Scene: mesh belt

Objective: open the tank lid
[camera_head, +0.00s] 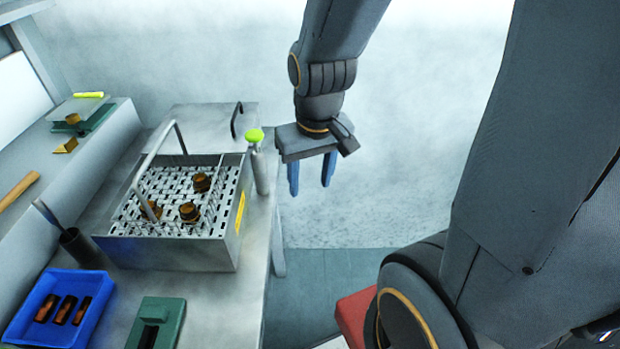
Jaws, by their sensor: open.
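A flat grey metal panel (195,125), which looks like the tank lid, lies at the back of the bench behind the metal basket. It appears closed. A dark curved handle (236,120) stands near its right edge. My gripper (311,176) hangs in the air to the right of the panel and handle, past the bench edge. Its two blue fingers point down, apart, with nothing between them. No tank interior shows.
A metal basket (240,222) with a raised handle holds several brown parts. A green-topped bottle (259,168) stands between the basket and my gripper. A blue tray (93,318) and a green block (166,312) lie at the front. The air around my gripper is clear.

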